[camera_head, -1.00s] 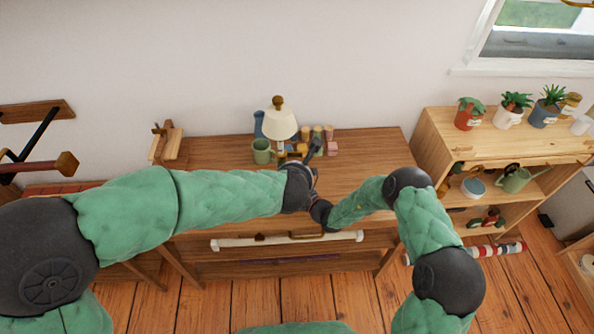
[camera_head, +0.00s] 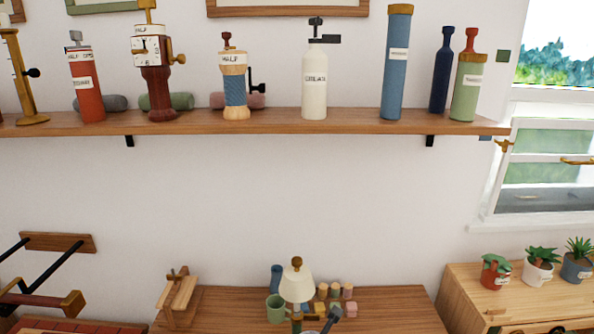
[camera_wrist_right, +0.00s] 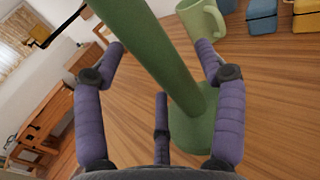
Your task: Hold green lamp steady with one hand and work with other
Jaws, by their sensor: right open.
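The green lamp with its cream shade (camera_head: 297,284) stands on the wooden desk (camera_head: 390,306) at the bottom of the head view, its lower part cut off or covered. In the right wrist view its green stem (camera_wrist_right: 160,60) runs at a slant between the purple fingers of my right gripper (camera_wrist_right: 162,62). The gripper is open, with gaps beside the stem. The round lamp base (camera_wrist_right: 190,132) rests on the wood below. A dark gripper part shows beside the lamp at the head view's bottom edge; I cannot tell which hand it belongs to.
A green mug (camera_head: 275,308) and a blue vase (camera_head: 276,278) stand left of the lamp. Several small blocks (camera_head: 336,291) lie to its right. A wall shelf (camera_head: 260,126) with bottles and tools runs above. A plant cabinet (camera_head: 460,290) stands at the right.

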